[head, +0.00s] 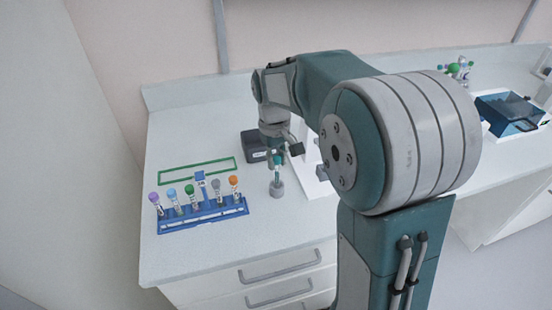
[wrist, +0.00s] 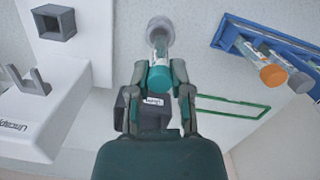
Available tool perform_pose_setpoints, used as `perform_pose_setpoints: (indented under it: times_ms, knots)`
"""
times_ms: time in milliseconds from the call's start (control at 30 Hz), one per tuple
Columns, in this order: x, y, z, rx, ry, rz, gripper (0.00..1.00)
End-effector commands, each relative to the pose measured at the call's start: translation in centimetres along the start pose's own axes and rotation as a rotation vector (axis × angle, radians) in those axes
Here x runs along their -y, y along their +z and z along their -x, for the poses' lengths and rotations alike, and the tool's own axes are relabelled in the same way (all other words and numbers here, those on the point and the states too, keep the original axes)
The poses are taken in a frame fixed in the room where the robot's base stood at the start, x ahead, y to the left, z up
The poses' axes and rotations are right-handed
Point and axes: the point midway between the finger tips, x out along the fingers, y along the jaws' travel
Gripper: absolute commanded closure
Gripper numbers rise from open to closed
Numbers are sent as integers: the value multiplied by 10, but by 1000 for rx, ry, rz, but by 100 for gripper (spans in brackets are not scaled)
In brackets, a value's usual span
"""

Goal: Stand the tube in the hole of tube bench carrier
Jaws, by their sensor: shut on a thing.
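A tube with a teal cap (head: 277,160) stands about upright over the bench. My gripper (wrist: 160,90) is shut on its cap end; the cap also shows between the fingers in the wrist view (wrist: 159,78). A small grey round carrier (head: 277,189) sits on the bench right under the tube. In the wrist view the carrier (wrist: 160,25) lies at the tube's far end. The tube's lower end meets the carrier in both views, but its hole is hidden, so I cannot tell how deep the tube sits.
A blue rack (head: 204,220) with several capped tubes stands at the left front. A green rectangular outline (head: 197,170) lies behind it. A black box (head: 254,146) stands behind the gripper, and a white device (wrist: 60,95) is close beside the carrier.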

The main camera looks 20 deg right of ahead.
Motion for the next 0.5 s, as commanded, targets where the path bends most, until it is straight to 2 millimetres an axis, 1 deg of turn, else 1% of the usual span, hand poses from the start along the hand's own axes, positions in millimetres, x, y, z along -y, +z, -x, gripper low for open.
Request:
perform_pose_setpoints:
  times_ms: [500]
  knots:
    - [0, 0, -4, 0, 0, 0, 100]
